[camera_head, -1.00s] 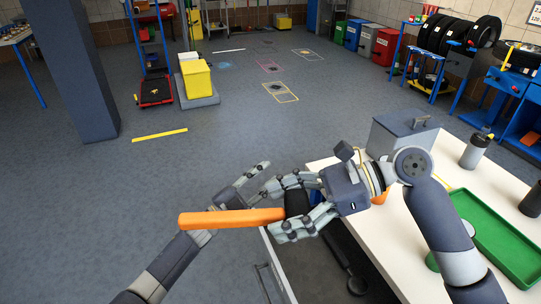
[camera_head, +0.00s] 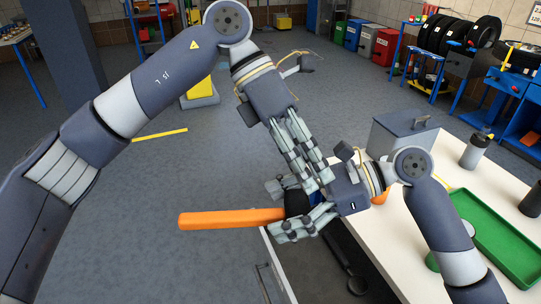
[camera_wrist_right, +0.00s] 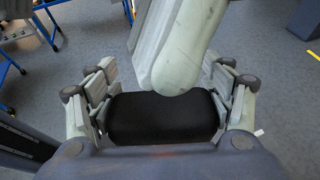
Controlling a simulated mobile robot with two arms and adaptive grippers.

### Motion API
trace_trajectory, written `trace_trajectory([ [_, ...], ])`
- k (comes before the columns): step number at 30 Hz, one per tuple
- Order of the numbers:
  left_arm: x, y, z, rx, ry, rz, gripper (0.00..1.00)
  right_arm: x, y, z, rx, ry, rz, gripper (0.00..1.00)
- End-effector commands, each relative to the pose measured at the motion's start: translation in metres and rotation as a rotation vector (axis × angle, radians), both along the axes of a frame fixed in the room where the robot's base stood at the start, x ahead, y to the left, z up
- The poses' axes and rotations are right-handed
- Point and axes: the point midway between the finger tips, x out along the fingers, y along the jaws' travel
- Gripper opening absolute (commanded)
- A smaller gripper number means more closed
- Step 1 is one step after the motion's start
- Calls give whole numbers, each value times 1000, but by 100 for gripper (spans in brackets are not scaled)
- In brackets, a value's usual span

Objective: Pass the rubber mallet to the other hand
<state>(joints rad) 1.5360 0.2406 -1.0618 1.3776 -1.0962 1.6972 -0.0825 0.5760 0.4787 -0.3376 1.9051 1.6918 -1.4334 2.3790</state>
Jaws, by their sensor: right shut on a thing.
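The rubber mallet has an orange handle (camera_head: 230,218) pointing left and a black head (camera_head: 297,203), partly hidden by fingers. My right gripper (camera_head: 285,216) is shut on the head, holding the mallet level off the table's left edge. In the right wrist view the black head (camera_wrist_right: 162,117) lies between the right fingers. My left gripper (camera_head: 322,184) comes down from above, its fingers extended close to the right gripper and the head. A left finger (camera_wrist_right: 180,70) hangs just over the head in the right wrist view. Whether it touches is unclear, and its opening is hard to judge.
The white table (camera_head: 400,238) carries a grey metal box (camera_head: 402,140), a green tray (camera_head: 500,235) and a grey bottle (camera_head: 475,150). An open drawer (camera_head: 320,270) is below the mallet.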

Motion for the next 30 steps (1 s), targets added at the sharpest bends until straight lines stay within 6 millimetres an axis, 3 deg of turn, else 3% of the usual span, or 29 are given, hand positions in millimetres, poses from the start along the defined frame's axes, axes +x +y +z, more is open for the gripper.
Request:
trace_trajectory([
  [7,4,37,2,355,-337,-124,33,0,0,1,3,-1,-1,36],
  [16,11,58,4,509,-459,-156,33,0,0,1,3,-1,-1,36],
  [20,11,58,-12,509,-459,-156,33,0,0,1,3,-1,-1,36],
  [30,10,57,-76,505,-455,-156,33,0,0,1,3,-1,-1,36],
])
